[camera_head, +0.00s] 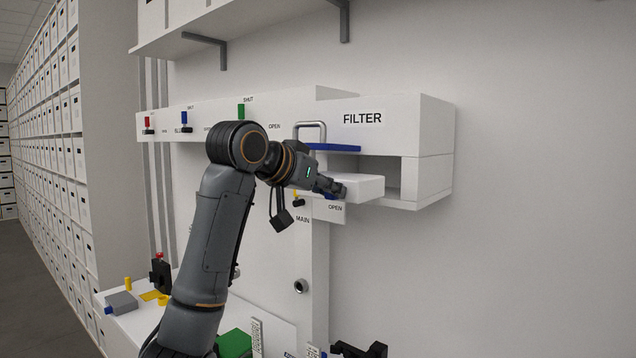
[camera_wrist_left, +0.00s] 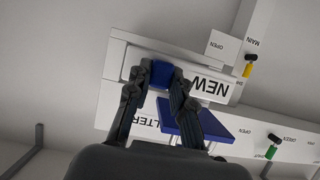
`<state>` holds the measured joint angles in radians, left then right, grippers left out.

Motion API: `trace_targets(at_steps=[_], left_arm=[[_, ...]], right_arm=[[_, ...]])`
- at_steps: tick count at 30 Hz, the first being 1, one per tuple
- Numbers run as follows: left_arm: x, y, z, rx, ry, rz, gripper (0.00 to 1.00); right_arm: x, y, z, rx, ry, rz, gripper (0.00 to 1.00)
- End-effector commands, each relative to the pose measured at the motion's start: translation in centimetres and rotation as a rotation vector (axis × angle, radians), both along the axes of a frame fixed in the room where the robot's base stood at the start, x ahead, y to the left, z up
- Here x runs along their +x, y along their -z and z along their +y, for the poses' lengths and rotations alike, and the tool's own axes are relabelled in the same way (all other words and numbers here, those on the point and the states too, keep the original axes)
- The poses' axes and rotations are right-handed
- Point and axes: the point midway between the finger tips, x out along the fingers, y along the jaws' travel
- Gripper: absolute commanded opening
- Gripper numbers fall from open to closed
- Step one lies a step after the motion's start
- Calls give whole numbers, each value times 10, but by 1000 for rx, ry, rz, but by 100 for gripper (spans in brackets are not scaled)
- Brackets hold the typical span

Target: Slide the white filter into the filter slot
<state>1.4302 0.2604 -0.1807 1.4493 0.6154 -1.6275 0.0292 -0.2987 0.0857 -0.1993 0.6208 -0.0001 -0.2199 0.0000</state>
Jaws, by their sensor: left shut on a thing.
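My left gripper (camera_head: 338,190) is shut on the blue handle of the white filter (camera_head: 368,186). In the left wrist view my fingers (camera_wrist_left: 160,82) close on both sides of the blue handle (camera_wrist_left: 160,78). The filter is a flat white block, held level at the open filter slot (camera_head: 391,175) in the white box marked FILTER (camera_head: 428,140). Its near end sticks out in front of the opening. How deep its far end reaches is hidden. A dark part at the bottom edge (camera_head: 360,350) may be my right gripper, but its jaws cannot be made out.
A blue flap (camera_head: 335,147) juts out just above the filter; it also shows in the left wrist view (camera_wrist_left: 205,125). A grey metal handle (camera_head: 311,128) is beside it. Red, blue and green (camera_head: 241,111) levers line the panel. A yellow MAIN lever (camera_head: 298,200) sits below my gripper.

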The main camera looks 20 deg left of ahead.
Motion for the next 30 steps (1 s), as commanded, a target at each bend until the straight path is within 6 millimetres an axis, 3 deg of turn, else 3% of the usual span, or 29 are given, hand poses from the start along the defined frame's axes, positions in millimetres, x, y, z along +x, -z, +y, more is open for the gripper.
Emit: trace_targets(at_steps=[30], left_arm=[[96, 3, -36, -2, 1, -1, 0]], right_arm=[[-2, -1, 9, 11, 3, 3, 36]])
